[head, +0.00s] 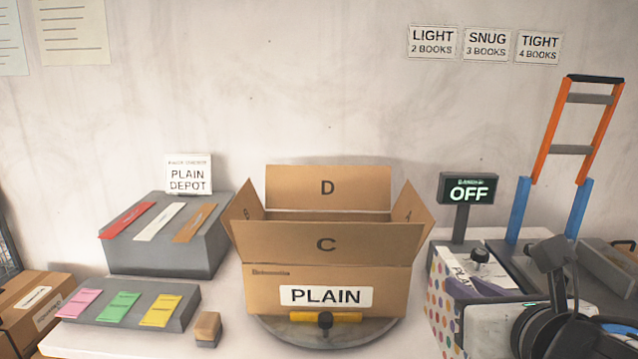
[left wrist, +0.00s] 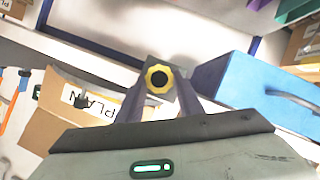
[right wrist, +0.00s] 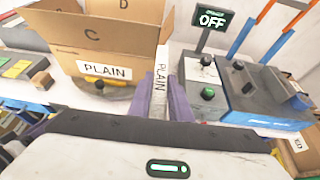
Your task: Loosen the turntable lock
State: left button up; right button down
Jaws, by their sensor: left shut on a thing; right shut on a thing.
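The turntable (head: 262,328) is a grey disc under the open PLAIN carton (head: 255,297). At its front is the lock, a yellow bar (head: 345,317) with a black knob (head: 325,320). My left gripper (left wrist: 160,97) is outside the head view. In the left wrist view it is shut on a grey item with a yellow scalloped ring and dark centre (left wrist: 158,78). My right gripper (head: 482,280), right of the carton, is shut on a thin item marked PLAIN (right wrist: 160,85), its dotted face (head: 446,305) towards the carton. Both grippers are apart from the lock.
A grey machine with an OFF display (head: 468,190) and an orange-blue frame (head: 585,130) stand at right. Grey racks with coloured strips (head: 165,235) and cards (head: 122,307) are at left, with a small brown block (head: 207,328). In the left wrist view a blue box (left wrist: 250,85) is close.

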pick_arm(q)
jog(key=shift+o, duration=0.2)
jog(key=shift+f, duration=0.1)
pick_arm(e)
jog(key=shift+f, duration=0.1)
pick_arm(q)
jog(key=n+h+b, duration=0.1)
jog(key=n+b, duration=0.1)
jog(key=b, duration=0.1)
jog(key=shift+a+f+n+h, duration=0.1)
jog(key=shift+n+h, duration=0.2)
pick_arm(e)
notch_tip(320, 180, down, 3)
jog(key=shift+r, duration=0.1)
